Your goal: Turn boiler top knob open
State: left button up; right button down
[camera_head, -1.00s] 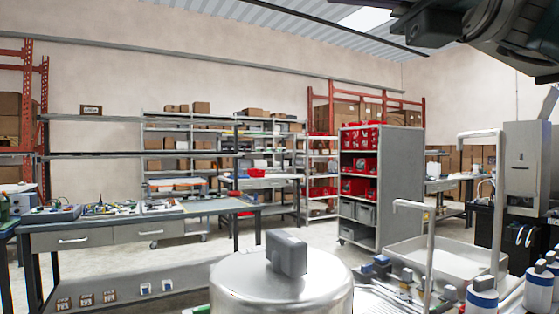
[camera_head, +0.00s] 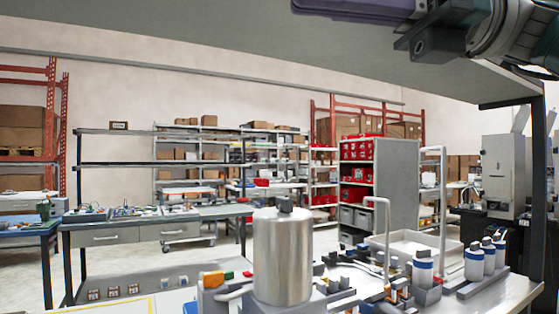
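The boiler (camera_head: 283,258) is an upright, shiny metal cylinder in the lower middle of the head view. Its top knob (camera_head: 284,202) is a small dark grey block in the middle of the lid. Nothing touches the knob. A dark arm part of mine (camera_head: 470,35) shows at the upper right, high above and away from the boiler. How far the knob is turned I cannot tell.
A grey overhead panel (camera_head: 250,45) spans the top. A workbench (camera_head: 100,238) stands at the left behind clear floor.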

jog(key=s+f+n+t+h+p, duration=0.45)
jog(key=f+n+h+p, duration=0.55)
jog(key=p, duration=1.2)
pick_arm(q)
notch_tip(320, 180, up, 38)
jog(key=p, duration=1.6)
jog(key=shift+r, duration=0.25)
pick_arm(e)
jog(key=s+d+r+n+h, duration=0.2)
jog(key=s+d+n+h, duration=0.1)
jog(key=s+d, duration=0.4)
jog(key=s+d+r+n+t+h, duration=0.1)
jog(key=s+d+r+n+h, duration=0.1)
jog(key=s+d+n+h, duration=0.2)
jog(key=s+d+n, duration=0.1)
jog(key=s+d, duration=0.2)
jog(key=s, duration=0.1)
jog(key=shift+s+d+r+n+h, duration=0.25)
jog(key=shift+s+r+n+h, duration=0.05)
jog(key=shift+s+r, duration=0.1)
pick_arm(q)
jog(key=shift+w, duration=0.1)
